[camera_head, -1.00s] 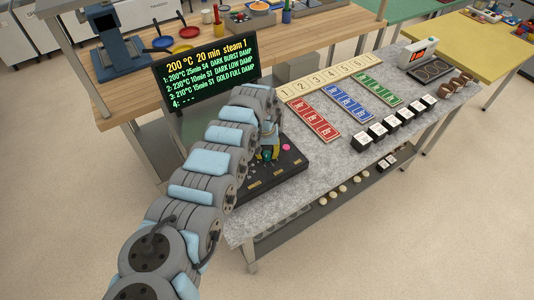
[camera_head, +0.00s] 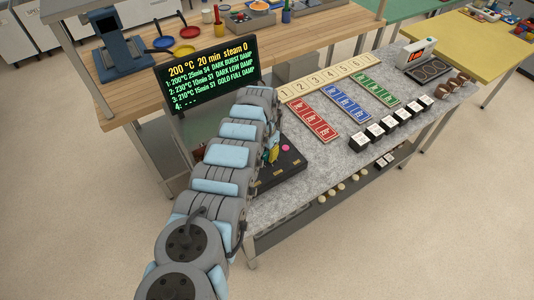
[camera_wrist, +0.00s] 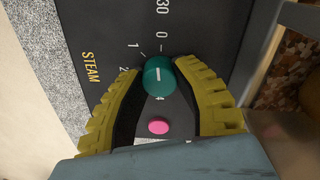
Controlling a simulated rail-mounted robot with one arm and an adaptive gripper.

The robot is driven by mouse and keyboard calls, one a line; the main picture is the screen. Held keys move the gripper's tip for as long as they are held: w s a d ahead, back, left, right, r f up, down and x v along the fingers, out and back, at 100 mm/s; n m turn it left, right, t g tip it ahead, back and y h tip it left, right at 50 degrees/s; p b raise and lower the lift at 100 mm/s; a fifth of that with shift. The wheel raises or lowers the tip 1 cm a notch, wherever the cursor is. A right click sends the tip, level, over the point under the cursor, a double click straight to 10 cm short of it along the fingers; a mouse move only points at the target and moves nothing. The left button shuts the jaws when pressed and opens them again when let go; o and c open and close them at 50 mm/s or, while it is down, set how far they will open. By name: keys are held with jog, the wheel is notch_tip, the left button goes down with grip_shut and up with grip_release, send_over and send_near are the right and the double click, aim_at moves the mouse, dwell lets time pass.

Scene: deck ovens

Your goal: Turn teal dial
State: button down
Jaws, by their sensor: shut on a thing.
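The teal dial (camera_wrist: 161,78) stands on the dark control panel (camera_wrist: 108,28) in the wrist view, beside the word STEAM and the marks 0, 1 and 2. Its white line points up toward the 0. My gripper (camera_wrist: 158,77) has its yellow fingers closed on the dial from both sides. In the head view my gripper (camera_head: 273,153) is down at the panel (camera_head: 284,172), and my arm hides the dial. The screen (camera_head: 208,79) reads 200 °C, 20 min, steam 0.
A pink button (camera_wrist: 158,126) sits close to the dial, between the fingers. Right of the panel lie red cards (camera_head: 313,117), blue cards (camera_head: 347,103) and green cards (camera_head: 375,90). Several black-and-white blocks (camera_head: 374,130) line the front edge of the grey worktop (camera_head: 330,160).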

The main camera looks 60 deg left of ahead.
aim_at(266, 153)
jog(key=shift+m, duration=0.6)
jog(key=shift+f, duration=0.1)
jog(key=c, duration=0.7)
grip_release()
notch_tip(266, 153, up, 12)
jog(key=shift+a, duration=0.35)
dwell(0.7)
